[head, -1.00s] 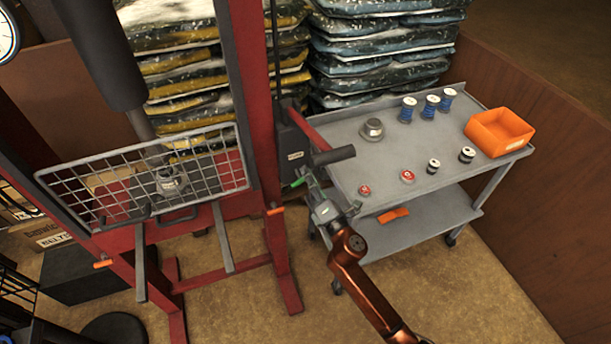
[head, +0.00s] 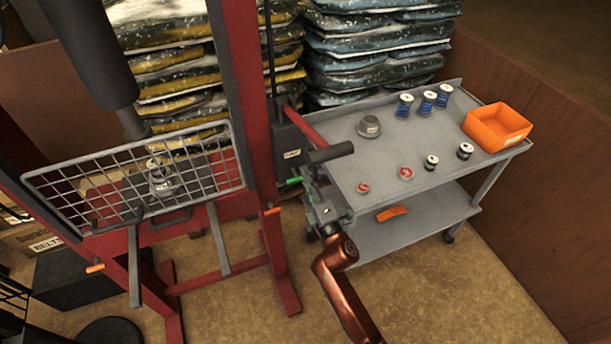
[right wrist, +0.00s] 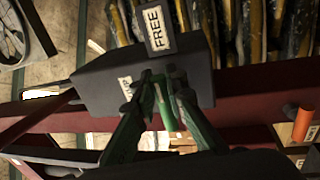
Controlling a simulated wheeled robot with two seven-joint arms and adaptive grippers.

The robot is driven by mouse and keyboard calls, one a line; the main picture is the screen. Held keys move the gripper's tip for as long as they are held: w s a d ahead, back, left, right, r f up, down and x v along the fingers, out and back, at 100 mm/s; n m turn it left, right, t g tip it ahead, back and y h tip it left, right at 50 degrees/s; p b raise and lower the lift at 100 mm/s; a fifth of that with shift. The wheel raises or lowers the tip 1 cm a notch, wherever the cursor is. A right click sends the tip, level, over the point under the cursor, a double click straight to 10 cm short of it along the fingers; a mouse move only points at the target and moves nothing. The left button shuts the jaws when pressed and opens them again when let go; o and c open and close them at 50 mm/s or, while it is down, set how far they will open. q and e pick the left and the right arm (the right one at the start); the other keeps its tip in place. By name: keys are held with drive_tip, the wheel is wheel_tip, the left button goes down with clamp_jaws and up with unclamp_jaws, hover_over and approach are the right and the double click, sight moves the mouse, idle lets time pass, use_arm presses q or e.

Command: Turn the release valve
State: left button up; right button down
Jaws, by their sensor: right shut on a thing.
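The release valve's small green lever (head: 291,181) sticks out low on the front of the dark pump block (head: 288,148), on the right post of the red press. My right gripper (head: 306,184) reaches it from the lower right in the head view. In the right wrist view, the gripper (right wrist: 161,92) is shut on the green lever (right wrist: 164,108), with one finger on each side. A "FREE" label (right wrist: 154,27) shows beyond the fingers, and a second label is partly covered by a finger. The lever's root is hidden. My left gripper is not in view.
A black-gripped pump handle (head: 330,153) juts out just above my right gripper. A grey cart (head: 390,160) with spools, small parts and an orange bin (head: 497,128) stands close on the right. A wire guard (head: 100,190) covers the press on the left.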

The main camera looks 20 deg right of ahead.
drive_tip(key=c, duration=1.9)
unclamp_jaws()
drive_tip(key=shift+c, duration=0.2)
drive_tip(key=s+f, duration=0.2)
drive_tip(key=s, duration=0.9)
drive_tip(key=shift+s+d+f, duration=0.2)
drive_tip(key=shift+s+d, duration=0.05)
drive_tip(key=shift+s, duration=0.15)
drive_tip(key=shift+f, duration=0.1)
